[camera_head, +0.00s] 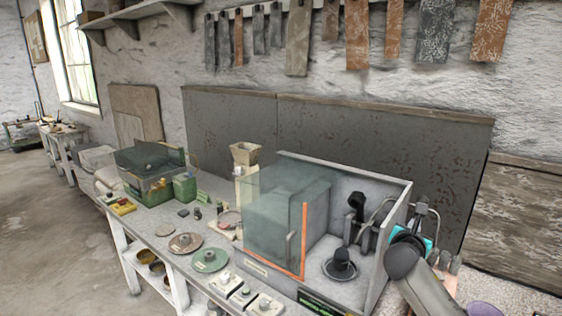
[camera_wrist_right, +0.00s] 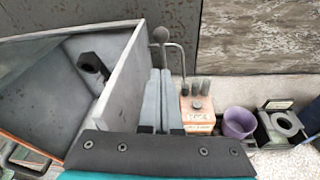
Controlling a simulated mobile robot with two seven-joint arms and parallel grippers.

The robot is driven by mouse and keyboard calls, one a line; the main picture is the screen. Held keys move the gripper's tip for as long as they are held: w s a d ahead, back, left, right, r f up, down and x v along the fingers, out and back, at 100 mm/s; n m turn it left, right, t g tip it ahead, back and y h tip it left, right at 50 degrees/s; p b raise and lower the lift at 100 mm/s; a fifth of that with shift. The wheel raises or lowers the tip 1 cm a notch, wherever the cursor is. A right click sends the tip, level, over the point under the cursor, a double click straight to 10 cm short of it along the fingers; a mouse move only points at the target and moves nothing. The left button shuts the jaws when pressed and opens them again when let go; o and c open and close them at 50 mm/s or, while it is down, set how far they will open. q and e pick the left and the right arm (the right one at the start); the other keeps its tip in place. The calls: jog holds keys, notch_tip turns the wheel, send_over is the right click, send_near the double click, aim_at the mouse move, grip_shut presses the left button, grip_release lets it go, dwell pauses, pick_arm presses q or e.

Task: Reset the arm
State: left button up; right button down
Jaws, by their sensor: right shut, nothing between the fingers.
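My right arm (camera_head: 415,265) comes in from the lower right in the head view, and its wrist is just right of the open grey booth (camera_head: 400,195). In the right wrist view my right gripper (camera_wrist_right: 160,85) has its two pale fingers together, with nothing between them. They lie outside the booth's side wall (camera_wrist_right: 122,75), close to it in the picture; I cannot tell whether they touch it. A bent metal rod with a dark round knob (camera_wrist_right: 160,35) shows beyond the fingertips. My left gripper is not in view.
Inside the booth stands a dark round-based fixture (camera_head: 341,266). An orange-edged door (camera_head: 304,240) is at its left. Right of the fingers are an orange block with pegs (camera_wrist_right: 197,115), a purple cup (camera_wrist_right: 238,122) and a dark ring holder (camera_wrist_right: 285,124). Discs and small boxes line the bench front.

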jog(key=s+a+f+m+g+y, duration=0.2)
jog(key=s+a+f+m, duration=0.35)
jog(key=s+f, duration=0.3)
jog(key=s+a+f+m+g+y, duration=0.2)
jog(key=s+a+f+m, duration=0.4)
jog(key=s, duration=0.3)
jog(key=s+a+f+m+g+y, duration=0.1)
jog(key=s+a+m+g+y, duration=0.25)
jog(key=s+m, duration=0.6)
jog(key=s+a+f+m+g+y, duration=0.2)
jog(key=s+a+m, duration=0.2)
jog(key=s, duration=1)
notch_tip(320, 180, down, 35)
jog(key=s+b, duration=0.3)
jog(key=b, duration=0.9)
jog(key=s+d+f+g+b, duration=0.1)
jog(key=s+f+b, duration=0.4)
jog(key=f, duration=0.7)
jog(key=s+d+f+g+b, duration=0.1)
jog(key=s+f+b, duration=0.5)
jog(key=s+f, duration=0.3)
notch_tip(320, 180, down, 3)
jog(key=shift+s+d+r+h, duration=0.15)
jog(key=shift+s+d+h, duration=0.2)
jog(key=shift+s+d, duration=0.05)
